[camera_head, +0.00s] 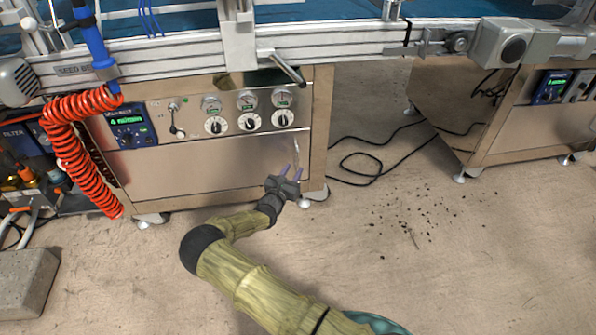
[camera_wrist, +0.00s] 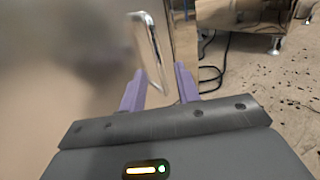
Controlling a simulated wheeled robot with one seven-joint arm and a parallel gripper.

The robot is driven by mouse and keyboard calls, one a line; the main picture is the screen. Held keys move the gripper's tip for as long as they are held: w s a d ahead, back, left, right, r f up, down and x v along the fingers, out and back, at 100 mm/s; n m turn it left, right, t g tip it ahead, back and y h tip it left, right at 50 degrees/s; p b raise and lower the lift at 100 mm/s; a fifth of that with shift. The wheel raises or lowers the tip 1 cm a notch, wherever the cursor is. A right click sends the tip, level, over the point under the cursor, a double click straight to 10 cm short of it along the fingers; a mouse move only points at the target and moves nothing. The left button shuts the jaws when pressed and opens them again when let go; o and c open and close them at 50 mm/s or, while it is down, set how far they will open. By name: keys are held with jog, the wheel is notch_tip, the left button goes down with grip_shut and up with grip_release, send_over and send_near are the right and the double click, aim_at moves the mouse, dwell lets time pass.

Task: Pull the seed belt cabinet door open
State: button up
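The cabinet door (camera_head: 200,168) is a brushed steel panel below the dials and appears shut. Its upright metal handle is near the door's right edge, small in the head view and clear in the wrist view (camera_wrist: 151,50). My gripper (camera_head: 287,172) is open, just in front of the door's lower right side. In the wrist view its two purple fingers (camera_wrist: 159,72) point at the door, one on each side of the handle's lower end. I cannot tell whether the fingertips reach around the bar; nothing is gripped.
A control panel with dials (camera_head: 248,120) is above the door. A coiled red hose (camera_head: 75,155) hangs at the left. Black cables (camera_head: 365,168) and scattered dark soil (camera_head: 420,215) lie on the floor at the right. A concrete block (camera_head: 25,283) sits at front left.

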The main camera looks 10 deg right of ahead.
aim_at(298, 164)
jog(key=shift+b+x, duration=0.5)
jog(key=shift+x, duration=0.75)
jog(key=shift+w, duration=0.25)
jog(key=shift+d, duration=0.1)
jog(key=shift+c, duration=0.4)
grip_shut()
jog(key=shift+d, duration=0.2)
